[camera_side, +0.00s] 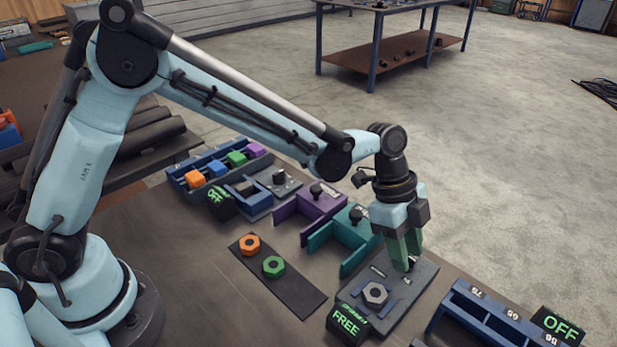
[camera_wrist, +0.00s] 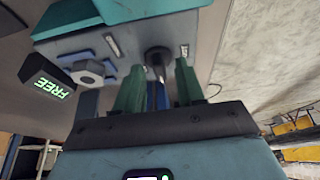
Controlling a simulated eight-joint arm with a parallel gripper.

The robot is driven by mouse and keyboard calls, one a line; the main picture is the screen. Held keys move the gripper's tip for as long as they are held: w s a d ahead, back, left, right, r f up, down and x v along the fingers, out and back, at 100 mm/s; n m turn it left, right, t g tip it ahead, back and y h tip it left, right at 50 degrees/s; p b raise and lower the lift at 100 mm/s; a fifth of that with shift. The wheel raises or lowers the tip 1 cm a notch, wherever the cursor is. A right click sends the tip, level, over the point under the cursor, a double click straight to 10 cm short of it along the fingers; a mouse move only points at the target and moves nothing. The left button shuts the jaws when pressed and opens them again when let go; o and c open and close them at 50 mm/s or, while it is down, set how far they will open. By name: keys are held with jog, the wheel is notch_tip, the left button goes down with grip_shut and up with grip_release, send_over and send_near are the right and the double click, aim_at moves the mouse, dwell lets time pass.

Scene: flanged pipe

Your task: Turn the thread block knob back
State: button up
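The thread block is a grey plate (camera_side: 410,287) at the front of the bench, with a grey hex nut (camera_side: 375,294) on blue parts and a sign reading FREE (camera_side: 347,323). The plate shows again in the wrist view (camera_wrist: 130,50), with the nut (camera_wrist: 93,70) left of centre. Its knob, dark and round-topped (camera_wrist: 158,54), stands at the plate's right part. My gripper (camera_side: 406,256) points down over the plate's far end. In the wrist view my gripper (camera_wrist: 157,78) has its green fingers apart, one on each side of the knob in the picture. Contact cannot be told.
A teal bracket (camera_side: 345,238) and a purple bracket (camera_side: 310,205) stand just behind the block. A dark strip with an orange nut (camera_side: 249,244) and a green nut (camera_side: 273,266) lies left. A blue rack (camera_side: 480,315) and an OFF sign (camera_side: 558,325) stand right.

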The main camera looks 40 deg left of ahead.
grip_shut()
jog(key=shift+n, duration=0.3)
jog(key=n+t, duration=0.1)
jog(key=n, duration=0.1)
jog(key=n+t, duration=0.1)
jog(key=n, duration=0.1)
jog(key=shift+s+n, duration=0.2)
jog(key=shift+n, duration=0.1)
jog(key=shift+d+n+t+y, duration=0.1)
jog(key=shift+n+t+y, duration=0.3)
jog(key=shift+n, duration=0.75)
jog(key=shift+n+t+y, duration=0.3)
jog(key=shift+n+y, duration=0.1)
jog(key=shift+n, duration=0.75)
grip_release()
